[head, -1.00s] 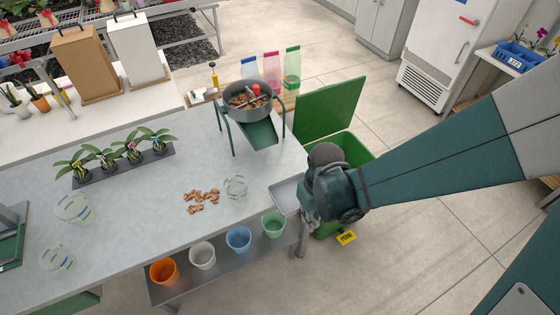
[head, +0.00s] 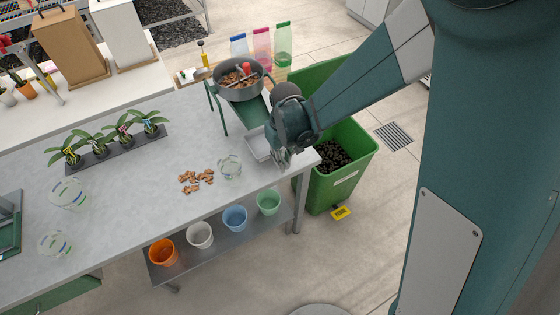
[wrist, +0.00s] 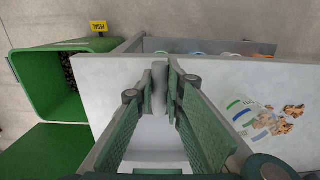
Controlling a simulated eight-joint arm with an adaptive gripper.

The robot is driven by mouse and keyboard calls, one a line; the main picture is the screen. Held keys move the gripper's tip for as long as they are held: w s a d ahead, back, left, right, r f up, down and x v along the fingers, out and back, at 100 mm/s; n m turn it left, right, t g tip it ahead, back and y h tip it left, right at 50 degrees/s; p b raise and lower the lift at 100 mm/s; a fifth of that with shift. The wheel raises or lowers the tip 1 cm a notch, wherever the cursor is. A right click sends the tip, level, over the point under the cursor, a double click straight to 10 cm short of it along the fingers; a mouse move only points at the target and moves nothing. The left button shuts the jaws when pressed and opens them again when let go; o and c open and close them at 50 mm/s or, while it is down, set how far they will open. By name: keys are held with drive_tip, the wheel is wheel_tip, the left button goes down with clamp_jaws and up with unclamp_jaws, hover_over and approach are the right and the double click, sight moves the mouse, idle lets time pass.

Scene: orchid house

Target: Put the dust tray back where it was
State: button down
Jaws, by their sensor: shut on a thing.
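The dust tray (head: 257,146) is a shallow light grey tray. In the head view it is at the right end of the bench, by the low end of the green chute (head: 246,111) under the sieve. My gripper (head: 281,161) is at the tray's right side and hides part of it. I cannot tell whether the tray touches the bench top.
The sieve (head: 240,84) with bark stands on green legs. A glass (head: 229,167) and bark chips (head: 196,180) lie left of the tray. The open green bin (head: 352,185) of dark matter stands off the bench end. Coloured pots fill the lower shelf (head: 215,240).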

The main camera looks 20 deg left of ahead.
drive_tip(key=shift+w+a, duration=0.4)
drive_tip(key=shift+w+a, duration=0.3)
drive_tip(key=shift+w, duration=0.05)
drive_tip(key=shift+w+a+f, duration=0.15)
drive_tip(key=shift+a+f, duration=0.05)
drive_tip(key=shift+f, duration=1.7)
drive_tip(key=c, duration=2.4)
unclamp_jaws()
